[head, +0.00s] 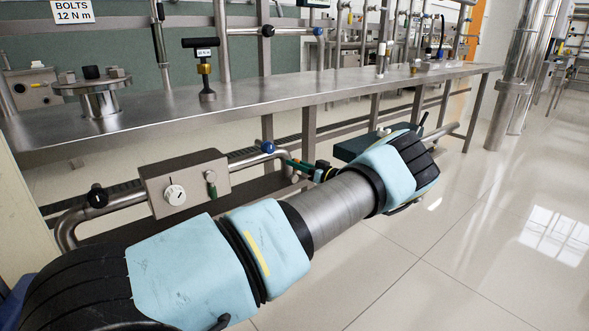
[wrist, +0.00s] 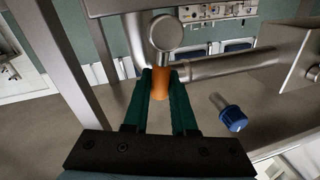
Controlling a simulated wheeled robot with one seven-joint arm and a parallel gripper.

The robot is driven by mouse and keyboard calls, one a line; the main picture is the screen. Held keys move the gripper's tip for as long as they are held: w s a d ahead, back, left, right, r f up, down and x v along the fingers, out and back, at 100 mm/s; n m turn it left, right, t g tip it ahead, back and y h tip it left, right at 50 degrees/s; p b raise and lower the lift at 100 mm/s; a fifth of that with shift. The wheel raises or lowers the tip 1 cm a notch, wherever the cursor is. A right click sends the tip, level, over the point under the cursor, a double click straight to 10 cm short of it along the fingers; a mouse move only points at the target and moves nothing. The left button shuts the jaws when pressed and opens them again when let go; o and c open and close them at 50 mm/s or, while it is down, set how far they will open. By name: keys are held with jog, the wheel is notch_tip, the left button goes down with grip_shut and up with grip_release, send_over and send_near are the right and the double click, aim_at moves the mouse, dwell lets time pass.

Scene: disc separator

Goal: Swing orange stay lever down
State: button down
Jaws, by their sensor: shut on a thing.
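In the wrist view the orange stay lever (wrist: 161,91) shows as a short orange grip between the green fingers of my gripper (wrist: 160,76). The fingers are closed on it from both sides. Just beyond the grip is a round metal end (wrist: 166,33), in front of a bent steel pipe. In the head view my gripper (head: 298,164) is small, below the bench edge beside the low pipe.
A blue knob (wrist: 233,119) on a metal stub sits right of my gripper. A steel pipe (wrist: 235,66) runs right behind the lever. In the head view a grey box with a dial (head: 184,184) is left of my gripper, under the steel bench (head: 290,98). Open floor lies at right.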

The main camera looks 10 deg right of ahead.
jog(key=m, duration=0.1)
jog(key=d+m+b, duration=0.1)
jog(key=f+m+t+b, duration=0.1)
jog(key=m, duration=0.1)
jog(key=shift+w+d, duration=0.3)
jog(key=shift+d, duration=0.05)
jog(key=m, duration=0.1)
jog(key=m+b, duration=0.1)
jog(key=d+m, duration=0.1)
jog(key=shift+w+f+t, duration=0.25)
jog(key=shift+f+t, duration=0.05)
jog(key=shift+f, duration=0.05)
jog(key=m, duration=0.2)
jog(key=m+b, duration=0.1)
jog(key=shift+w+d+f+t+h, duration=0.15)
jog(key=shift+d+f+t+h, duration=0.15)
jog(key=shift+f, duration=0.1)
jog(key=shift+w+d+f+m+t+h, duration=0.15)
jog(key=shift+f+m, duration=0.1)
jog(key=shift+m, duration=0.45)
jog(key=shift+s+d+f+m+t+h, duration=0.1)
jog(key=shift+f+m, duration=0.1)
jog(key=shift+m, duration=0.5)
jog(key=shift+w+d+f+m+t+h, duration=0.15)
jog(key=shift+f+m, duration=0.1)
jog(key=shift+m, duration=0.45)
jog(key=c, duration=0.7)
grip_release()
jog(key=shift+a, duration=0.1)
jog(key=shift+c, duration=0.2)
